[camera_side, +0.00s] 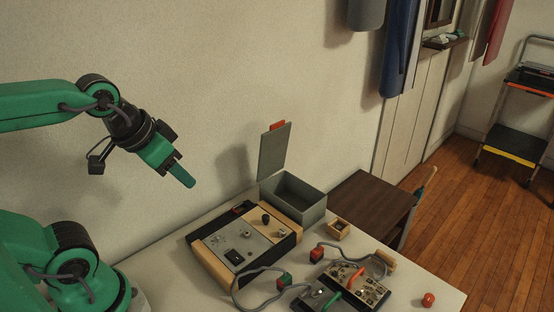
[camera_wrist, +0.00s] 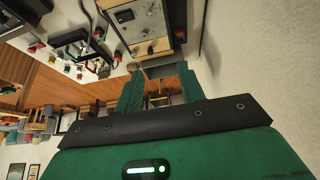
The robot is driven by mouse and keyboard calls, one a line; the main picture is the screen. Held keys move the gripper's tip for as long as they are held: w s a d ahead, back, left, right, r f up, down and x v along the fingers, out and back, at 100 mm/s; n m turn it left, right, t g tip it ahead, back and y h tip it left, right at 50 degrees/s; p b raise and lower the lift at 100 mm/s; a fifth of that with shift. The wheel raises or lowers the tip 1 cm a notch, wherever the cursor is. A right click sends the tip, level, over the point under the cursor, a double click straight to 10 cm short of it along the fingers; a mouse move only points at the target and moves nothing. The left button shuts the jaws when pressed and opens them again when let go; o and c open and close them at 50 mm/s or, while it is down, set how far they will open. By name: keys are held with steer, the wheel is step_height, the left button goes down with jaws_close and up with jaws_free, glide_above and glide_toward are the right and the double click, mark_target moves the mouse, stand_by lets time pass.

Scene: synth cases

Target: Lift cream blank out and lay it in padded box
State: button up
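My gripper (camera_side: 183,175) is raised high at the left in the side view, above and to the left of the table equipment, pointing down to the right. In the wrist view its two green fingers stand apart with a gap between them (camera_wrist: 161,88), and nothing shows held. A grey box (camera_side: 312,213) with its lid (camera_side: 273,150) standing open sits at the table's back edge; it may be the padded box, but I cannot make out padding. I cannot pick out a cream blank. A wood-sided device (camera_side: 240,247) with a metal panel lies in front of the grey box.
A small wooden box (camera_side: 338,229) stands right of the grey box. Nearer the front are a knobbed panel (camera_side: 357,283), grey cables and a red knob (camera_side: 428,299). A brown side table (camera_side: 368,200) adjoins behind. The wall runs close along the back.

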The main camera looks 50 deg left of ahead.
steer(key=shift+w, duration=0.1)
stand_by(0.3)
steer(key=m+g, duration=0.5)
steer(key=m, duration=1.4)
glide_toward(266, 217)
steer(key=shift+a+f, duration=0.25)
steer(key=shift+a, duration=0.1)
steer(key=shift+w+d+f+m+g, duration=0.1)
steer(key=shift+w+f+m+g, duration=0.25)
steer(key=shift+m, duration=0.25)
steer(key=shift+s+f, duration=0.1)
steer(key=shift+f, duration=0.1)
steer(key=shift+d+f, duration=0.2)
steer(key=shift+f, duration=3.55)
jaws_close()
